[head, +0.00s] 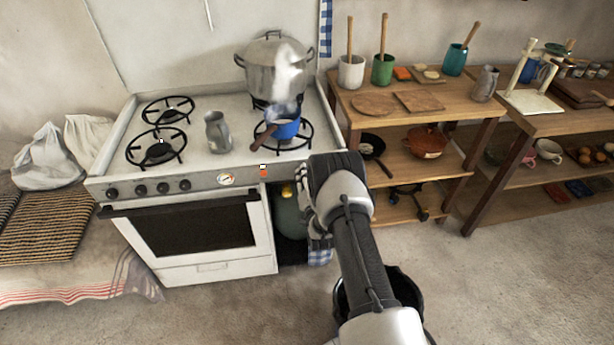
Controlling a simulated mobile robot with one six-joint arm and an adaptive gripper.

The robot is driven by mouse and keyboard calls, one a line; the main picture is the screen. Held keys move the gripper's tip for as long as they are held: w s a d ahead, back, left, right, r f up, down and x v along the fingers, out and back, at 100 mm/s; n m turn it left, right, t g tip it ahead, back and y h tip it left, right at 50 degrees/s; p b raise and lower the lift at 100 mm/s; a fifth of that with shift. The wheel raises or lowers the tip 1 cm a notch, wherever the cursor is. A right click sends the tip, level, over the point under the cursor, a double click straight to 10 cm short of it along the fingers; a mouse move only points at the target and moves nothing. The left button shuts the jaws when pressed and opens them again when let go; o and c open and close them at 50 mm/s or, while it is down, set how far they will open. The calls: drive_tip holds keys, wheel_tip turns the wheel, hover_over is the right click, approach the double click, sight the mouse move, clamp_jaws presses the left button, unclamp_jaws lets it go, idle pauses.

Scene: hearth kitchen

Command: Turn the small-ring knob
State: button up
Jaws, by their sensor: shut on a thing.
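The white stove (205,218) stands at left, with several black knobs (163,188) in a row along the left of its front panel. My gripper (306,188) is at the right end of that panel, partly hidden by my own wrist. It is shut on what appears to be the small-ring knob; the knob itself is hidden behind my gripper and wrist. On the right burners are a steaming blue pot (285,128) with a brown handle, at the front, and a large metal pot (275,70) at the back.
A round gauge (226,179) and a small orange piece (264,172) are on the panel left of my gripper. A grey jug (217,132) stands on the stovetop. A gas cylinder (290,213) stands right of the oven. Wooden shelves (468,117) fill the right.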

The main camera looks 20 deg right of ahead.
drive_tip(key=shift+m, duration=0.5)
drive_tip(key=o, duration=1)
drive_tip(key=shift+o, duration=0.2)
drive_tip(key=v, duration=1.2)
